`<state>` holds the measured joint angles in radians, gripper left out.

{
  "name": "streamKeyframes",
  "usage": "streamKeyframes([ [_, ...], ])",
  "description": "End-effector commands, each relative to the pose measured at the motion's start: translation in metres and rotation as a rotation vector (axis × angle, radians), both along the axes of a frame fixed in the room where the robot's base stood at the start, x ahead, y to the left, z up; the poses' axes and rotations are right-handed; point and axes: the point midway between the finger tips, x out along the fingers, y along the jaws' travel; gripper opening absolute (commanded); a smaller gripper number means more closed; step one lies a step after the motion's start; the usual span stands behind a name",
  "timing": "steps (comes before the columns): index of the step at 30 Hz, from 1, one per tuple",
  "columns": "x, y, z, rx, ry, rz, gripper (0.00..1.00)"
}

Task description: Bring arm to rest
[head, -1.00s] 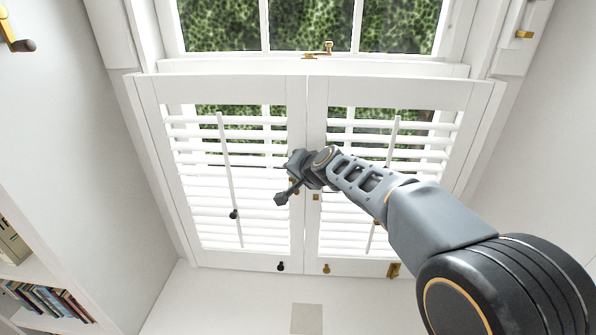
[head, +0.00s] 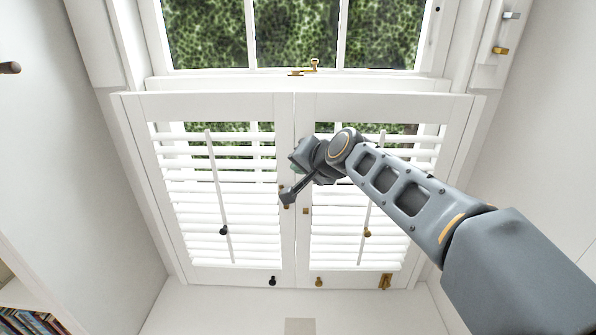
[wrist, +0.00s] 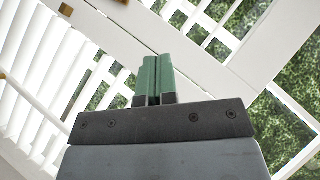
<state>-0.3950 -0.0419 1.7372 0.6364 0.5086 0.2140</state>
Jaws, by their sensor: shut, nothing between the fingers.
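My gripper (head: 290,197) is in front of the white shutters, near the line where the two panels meet. In the wrist view its green fingers (wrist: 156,79) are together, with nothing between them. My arm reaches in from the lower right of the head view. The left shutter panel (head: 222,279) and the right shutter panel (head: 345,275) look closed side by side, with louvres tilted so that some greenery shows through near the top. I cannot tell whether the gripper touches the shutters.
A brass latch (head: 305,70) sits on the window sash above the shutters. Dark and brass knobs line the lower rails. A bookshelf (head: 25,297) stands at the lower left.

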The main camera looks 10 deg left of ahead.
Motion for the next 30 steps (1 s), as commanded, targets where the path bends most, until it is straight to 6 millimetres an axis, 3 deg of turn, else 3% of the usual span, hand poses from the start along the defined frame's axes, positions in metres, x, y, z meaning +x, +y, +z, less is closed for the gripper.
streamKeyframes([
  [5,-0.010,-0.006,0.009,-0.004,-0.003,0.004,0.00],
  [8,-0.021,-0.011,-0.016,-0.110,0.029,0.060,0.00],
  [10,-0.037,-0.022,-0.045,-0.217,0.070,0.107,0.00],
  [15,-0.095,-0.094,-0.109,-0.505,0.172,0.177,0.00],
  [21,-0.165,-0.177,-0.158,-0.735,0.285,0.175,0.00],
  [25,-0.197,-0.213,-0.174,-0.802,0.324,0.126,0.00],
  [30,-0.208,-0.239,-0.169,-0.801,0.310,0.050,0.00],
])
